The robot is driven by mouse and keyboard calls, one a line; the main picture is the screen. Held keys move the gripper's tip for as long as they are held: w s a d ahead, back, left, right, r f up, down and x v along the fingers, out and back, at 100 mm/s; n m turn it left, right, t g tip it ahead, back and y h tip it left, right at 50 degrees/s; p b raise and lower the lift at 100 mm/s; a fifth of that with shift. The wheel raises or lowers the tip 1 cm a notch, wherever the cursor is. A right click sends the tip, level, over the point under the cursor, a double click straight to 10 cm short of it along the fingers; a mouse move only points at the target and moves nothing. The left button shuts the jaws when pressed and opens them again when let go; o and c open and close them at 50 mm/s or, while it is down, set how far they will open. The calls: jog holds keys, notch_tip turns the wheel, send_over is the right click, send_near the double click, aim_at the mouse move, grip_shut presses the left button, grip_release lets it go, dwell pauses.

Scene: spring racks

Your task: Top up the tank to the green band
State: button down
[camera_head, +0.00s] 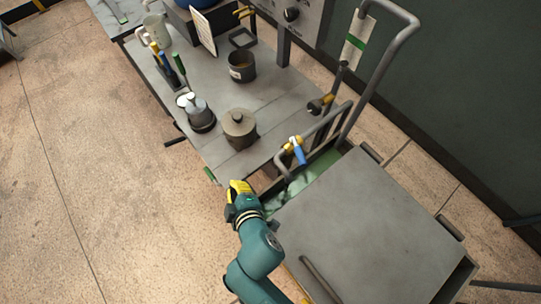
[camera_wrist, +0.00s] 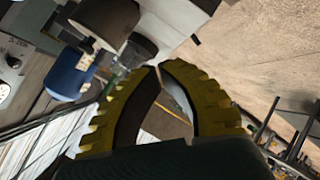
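A tank holds pale green liquid (camera_head: 298,184), seen in the head view through the opening beside its grey lid (camera_head: 365,222). A blue-handled tap with yellow fittings (camera_head: 298,150) sits at the tank's far edge. A pale strip with a green band (camera_head: 355,42) stands upright by the bent grey pipe, though I cannot tell the level against it. My gripper (camera_head: 238,188), with yellow ribbed fingers, is just left of the tank's opening, apart from the tap. In the wrist view the fingertips (camera_wrist: 158,68) nearly meet, with nothing seen held between them.
The grey bench (camera_head: 205,90) carries a lidded pot (camera_head: 239,127), an open dark pot (camera_head: 242,66), a small metal vessel (camera_head: 198,112) and a pale mug (camera_head: 154,30). Bent pipes (camera_head: 375,80) rise behind the tank. Open floor (camera_head: 80,160) lies left.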

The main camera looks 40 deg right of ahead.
aim_at(295, 148)
jog(key=s+d+r+m+g+h+b, duration=0.25)
jog(key=s+r+m+g+h, duration=0.35)
jog(key=h, duration=0.7)
jog(key=shift+n+t, duration=0.4)
jog(key=shift+t, duration=0.1)
jog(key=d, duration=0.4)
jog(key=w+d, duration=0.1)
jog(key=d, duration=0.3)
jog(key=d+p, duration=0.1)
jog(key=d, duration=0.4)
jog(key=shift+w+f, duration=0.15)
jog(key=shift+f, duration=0.2)
